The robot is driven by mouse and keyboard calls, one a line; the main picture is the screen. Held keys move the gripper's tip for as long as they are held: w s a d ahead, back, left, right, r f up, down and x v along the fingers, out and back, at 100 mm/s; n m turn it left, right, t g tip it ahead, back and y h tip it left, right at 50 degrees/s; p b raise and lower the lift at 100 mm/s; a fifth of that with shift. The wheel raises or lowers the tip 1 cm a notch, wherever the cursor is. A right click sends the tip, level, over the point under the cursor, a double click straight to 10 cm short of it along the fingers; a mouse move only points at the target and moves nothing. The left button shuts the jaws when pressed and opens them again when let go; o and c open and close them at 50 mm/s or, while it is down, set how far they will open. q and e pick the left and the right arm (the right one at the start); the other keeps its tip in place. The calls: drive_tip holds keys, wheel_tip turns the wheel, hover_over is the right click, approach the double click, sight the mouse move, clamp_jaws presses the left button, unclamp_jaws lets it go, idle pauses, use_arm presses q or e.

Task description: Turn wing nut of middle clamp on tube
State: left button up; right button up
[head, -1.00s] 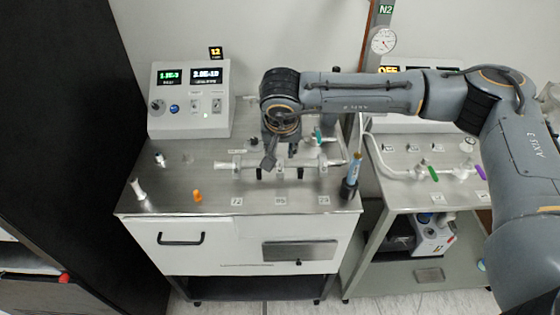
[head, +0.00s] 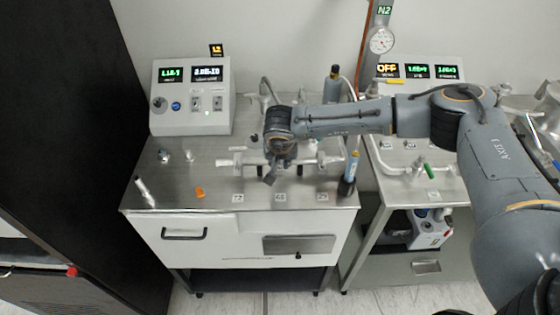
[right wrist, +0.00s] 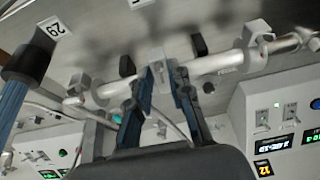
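A metal tube (head: 240,160) lies across the steel cart top, held up by clamps. In the right wrist view the tube (right wrist: 215,62) crosses the picture at a slant, with a clamp near each end and a middle clamp (right wrist: 157,58) between. My right gripper (head: 272,177) is down at the tube and hides the middle clamp in the head view. In the wrist view its two fingers (right wrist: 164,76) stand a little apart, with pale metal of the middle clamp between their tips. I cannot tell whether they touch its wing nut. My left gripper is in neither view.
A control box (head: 190,95) with lit displays stands at the cart's back left. A second bench (head: 435,185) stands to the right.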

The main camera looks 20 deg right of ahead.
clamp_jaws()
drive_tip(key=shift+f+m+h+b, duration=0.15)
drive_tip(key=shift+m+h+b, duration=0.15)
drive_tip(key=shift+m+b, duration=0.65)
drive_tip(key=m+b, duration=0.2)
drive_tip(key=m+g+h+b, duration=0.1)
drive_tip(key=m+b, duration=0.1)
drive_tip(key=b, duration=0.1)
drive_tip(key=m+h+b, duration=0.1)
drive_tip(key=m+b, duration=0.1)
drive_tip(key=shift+w+a+m+g+b, duration=0.25)
drive_tip(key=shift+g+b, duration=0.15)
drive_tip(key=m+g+b, duration=0.1)
drive_tip(key=m+b, duration=0.1)
drive_tip(key=m, duration=0.1)
drive_tip(key=shift+w+m+h, duration=0.1)
drive_tip(key=shift+m+h, duration=0.2)
drive_tip(key=shift+r+m+g+b, duration=0.2)
drive_tip(key=shift+m+g+b, duration=0.3)
drive_tip(key=shift+m, duration=0.7)
drive_tip(key=shift+w+m+g, duration=0.15)
drive_tip(key=shift+m+g, duration=0.45)
drive_tip(key=shift+m, duration=0.7)
